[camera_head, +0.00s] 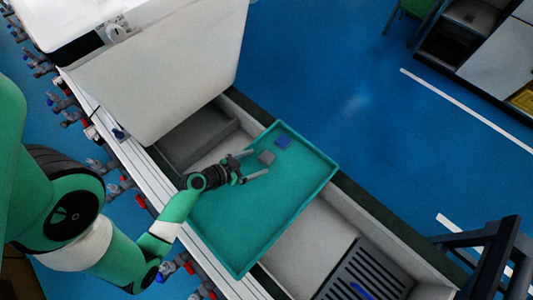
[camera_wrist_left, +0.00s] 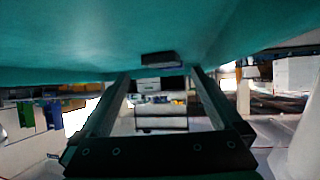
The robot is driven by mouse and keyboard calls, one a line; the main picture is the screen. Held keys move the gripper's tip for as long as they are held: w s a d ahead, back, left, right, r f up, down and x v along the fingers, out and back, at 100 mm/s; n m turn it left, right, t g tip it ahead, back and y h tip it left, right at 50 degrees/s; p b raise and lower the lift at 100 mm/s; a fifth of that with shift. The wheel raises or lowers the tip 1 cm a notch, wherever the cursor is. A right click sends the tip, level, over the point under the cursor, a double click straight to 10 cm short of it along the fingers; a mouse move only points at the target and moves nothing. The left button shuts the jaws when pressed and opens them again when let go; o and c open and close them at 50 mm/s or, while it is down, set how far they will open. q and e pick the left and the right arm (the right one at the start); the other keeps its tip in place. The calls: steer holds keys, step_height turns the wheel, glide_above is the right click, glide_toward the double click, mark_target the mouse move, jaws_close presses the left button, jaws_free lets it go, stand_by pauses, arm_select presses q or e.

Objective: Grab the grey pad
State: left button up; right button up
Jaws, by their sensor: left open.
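The small grey pad (camera_head: 267,157) lies on the floor of the teal tray (camera_head: 235,262). In the left wrist view, a dark grey block that looks like this pad (camera_wrist_left: 160,57) sits on the teal surface, ahead of and between the fingers. My left gripper (camera_head: 260,164) is open, with its fingertips close to the pad, one to either side of its near end. Nothing is held. It also shows in the left wrist view (camera_wrist_left: 158,76). Whether a finger touches the pad cannot be told. My right gripper is not in view.
A small blue pad (camera_head: 283,142) lies in the tray just beyond the grey one. A large white tank-like box (camera_head: 165,75) stands at the upper left. A dark slotted grate (camera_head: 365,275) lies at lower right. The tray's near half is bare.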

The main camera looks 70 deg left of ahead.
mark_target(266, 157)
arm_select(q)
steer(key=b+x, duration=0.1)
steer(key=x, duration=0.3)
steer(key=shift+w+a, duration=0.15)
steer(key=shift+a, duration=0.05)
steer(key=shift+c, duration=0.4)
steer(key=c, duration=1.3)
